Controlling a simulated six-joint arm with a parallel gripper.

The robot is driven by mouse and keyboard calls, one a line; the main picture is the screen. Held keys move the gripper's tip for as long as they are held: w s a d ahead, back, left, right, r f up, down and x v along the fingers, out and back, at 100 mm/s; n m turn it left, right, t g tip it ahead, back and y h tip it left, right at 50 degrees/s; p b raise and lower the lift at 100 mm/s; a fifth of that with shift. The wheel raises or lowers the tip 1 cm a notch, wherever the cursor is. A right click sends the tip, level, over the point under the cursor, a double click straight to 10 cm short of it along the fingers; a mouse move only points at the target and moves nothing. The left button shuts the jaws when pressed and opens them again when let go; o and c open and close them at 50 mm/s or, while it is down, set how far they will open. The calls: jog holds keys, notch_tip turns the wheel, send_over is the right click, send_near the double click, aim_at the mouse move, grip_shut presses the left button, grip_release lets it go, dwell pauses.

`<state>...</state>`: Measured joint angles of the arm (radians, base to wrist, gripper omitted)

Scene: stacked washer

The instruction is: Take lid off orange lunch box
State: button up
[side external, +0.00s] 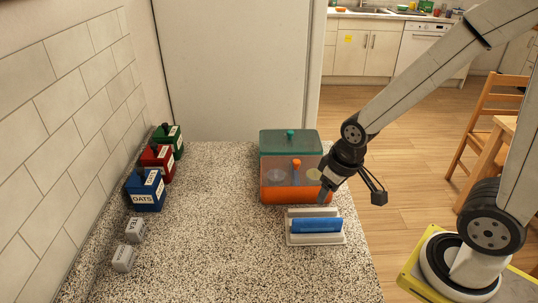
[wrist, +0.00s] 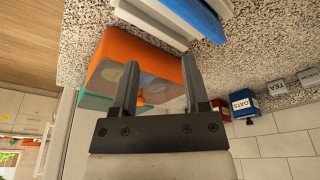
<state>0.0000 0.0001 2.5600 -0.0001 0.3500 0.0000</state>
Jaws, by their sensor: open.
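The orange lunch box (side external: 295,194) stands on the speckled counter with a translucent lid (side external: 308,163) on it. The lid has an orange knob (side external: 296,163), and pale round contents show through it. My gripper (side external: 324,192) is beside the box's right side, tilted down toward it. In the wrist view my gripper (wrist: 160,62) is open and empty. The orange box (wrist: 133,47) shows beyond and between its fingers there. I cannot tell whether a finger touches the box.
A teal-lidded box (side external: 290,142) stands directly behind the orange one. A white rack with a blue item (side external: 316,226) lies close in front. Blue (side external: 146,191), red (side external: 157,163) and green (side external: 168,141) canisters line the left wall. The counter's middle is clear.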

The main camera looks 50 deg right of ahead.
jog(key=shift+o, duration=0.9)
jog(key=shift+w, duration=0.1)
jog(key=w+d+n, duration=0.1)
jog(key=n+y, duration=0.3)
jog(key=n, duration=0.4)
send_near(297, 162)
jog(key=shift+s+a+f, duration=0.15)
jog(key=shift+s+f, duration=0.1)
jog(key=shift+f, duration=0.25)
jog(key=shift+s+a+f, duration=0.2)
jog(key=shift+s+f, duration=0.05)
jog(key=shift+f, duration=0.25)
jog(key=shift+w+d+r+n+t, duration=0.3)
jog(key=shift+w+d+n, duration=0.05)
jog(key=shift+w+n, duration=0.15)
jog(key=shift+x, duration=1.35)
